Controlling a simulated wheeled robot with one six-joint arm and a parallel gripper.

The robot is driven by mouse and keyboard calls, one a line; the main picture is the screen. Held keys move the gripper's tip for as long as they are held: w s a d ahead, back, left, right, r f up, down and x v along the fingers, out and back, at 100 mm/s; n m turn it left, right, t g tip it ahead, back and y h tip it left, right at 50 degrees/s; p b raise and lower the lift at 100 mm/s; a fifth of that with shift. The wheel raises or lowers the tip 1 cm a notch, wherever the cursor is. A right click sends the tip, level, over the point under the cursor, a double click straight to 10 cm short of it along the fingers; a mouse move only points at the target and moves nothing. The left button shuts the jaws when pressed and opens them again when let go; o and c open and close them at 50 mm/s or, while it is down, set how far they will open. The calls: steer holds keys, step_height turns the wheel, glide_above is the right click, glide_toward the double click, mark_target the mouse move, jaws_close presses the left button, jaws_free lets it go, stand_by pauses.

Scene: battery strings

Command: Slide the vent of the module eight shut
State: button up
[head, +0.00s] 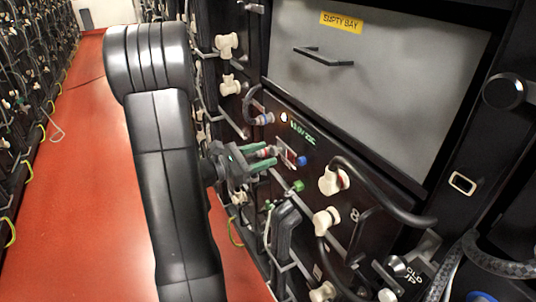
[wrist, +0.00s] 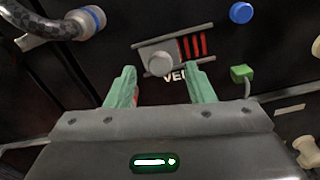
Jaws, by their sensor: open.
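The vent (wrist: 193,46) on the black module face is a slider between two grey rails. Its grey plate with a round knob (wrist: 159,63) sits toward the left, and red slots show uncovered to its right. Lettering partly hidden by my right finger reads "VE". In the head view the vent (head: 288,155) is just right of my fingertips. My gripper (wrist: 162,78) is open and empty, its green fingers pointing at the panel, either side of the knob's line; I cannot tell whether they touch it. The gripper also shows in the head view (head: 272,157). The module's "8" (head: 355,214) is lower right.
A blue button (wrist: 240,12) and a green connector (wrist: 242,73) with a cable sit right of the vent. A ribbed hose (wrist: 60,25) is upper left. An empty-bay panel (head: 380,85) with a handle is above. Thick black cables (head: 385,190) stick out at right. The red aisle floor (head: 95,180) is clear.

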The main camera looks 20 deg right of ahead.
steer(key=shift+w+d, duration=0.1)
steer(key=shift+d, duration=1)
